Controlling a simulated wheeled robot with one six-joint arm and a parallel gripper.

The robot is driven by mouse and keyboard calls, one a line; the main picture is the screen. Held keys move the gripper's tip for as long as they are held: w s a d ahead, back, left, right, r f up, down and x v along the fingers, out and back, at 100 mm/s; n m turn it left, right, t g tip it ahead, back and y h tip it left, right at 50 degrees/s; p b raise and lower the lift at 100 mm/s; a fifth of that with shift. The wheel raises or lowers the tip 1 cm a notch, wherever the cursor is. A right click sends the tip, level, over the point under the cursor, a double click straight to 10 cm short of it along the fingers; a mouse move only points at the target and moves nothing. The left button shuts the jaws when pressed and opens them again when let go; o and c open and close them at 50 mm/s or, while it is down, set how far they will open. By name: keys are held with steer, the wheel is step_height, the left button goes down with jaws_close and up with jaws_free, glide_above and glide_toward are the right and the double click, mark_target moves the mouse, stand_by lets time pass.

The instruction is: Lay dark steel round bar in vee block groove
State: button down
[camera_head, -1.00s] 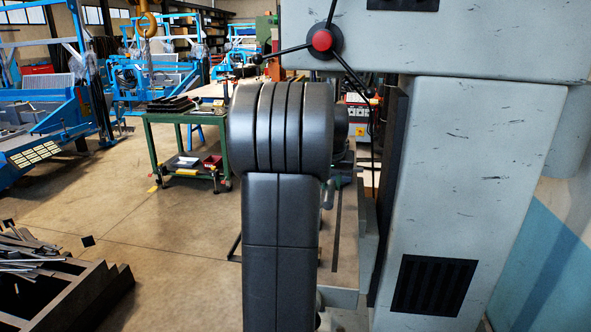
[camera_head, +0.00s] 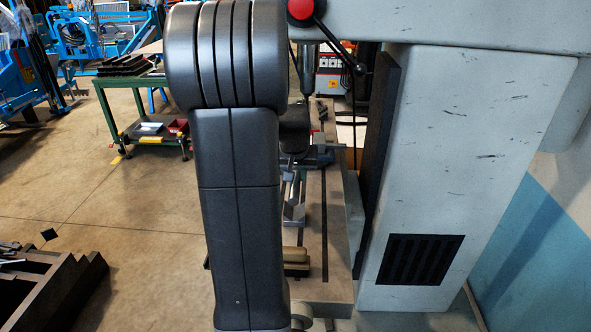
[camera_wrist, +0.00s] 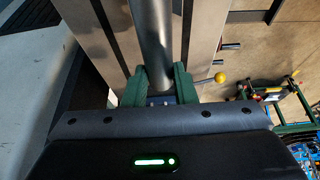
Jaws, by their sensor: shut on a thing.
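In the wrist view, my gripper (camera_wrist: 159,78) has two green fingers closed on the dark steel round bar (camera_wrist: 154,35). The bar runs from between the fingers to the top edge of the picture, over a slotted metal machine table (camera_wrist: 205,40). I cannot tell how far it is above the table. In the head view my arm covers much of the near side of this table (camera_head: 341,215), and I cannot make out the bar there. I cannot identify the vee block or its groove in either view.
A grey machine column (camera_head: 470,180) stands right of the table. A green bench (camera_head: 118,85) stands at the back left.

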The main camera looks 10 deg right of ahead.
mark_target(294, 190)
steer(key=shift+s+a+f, duration=0.1)
steer(key=shift+s+f, duration=0.1)
steer(key=shift+s, duration=0.25)
steer(key=shift+w+f+b, duration=0.1)
steer(key=shift+f+b, duration=2.1)
steer(key=shift+f, duration=1.1)
steer(key=c, duration=1.1)
jaws_free()
steer(key=v, duration=1.4)
steer(key=shift+a+f, duration=0.1)
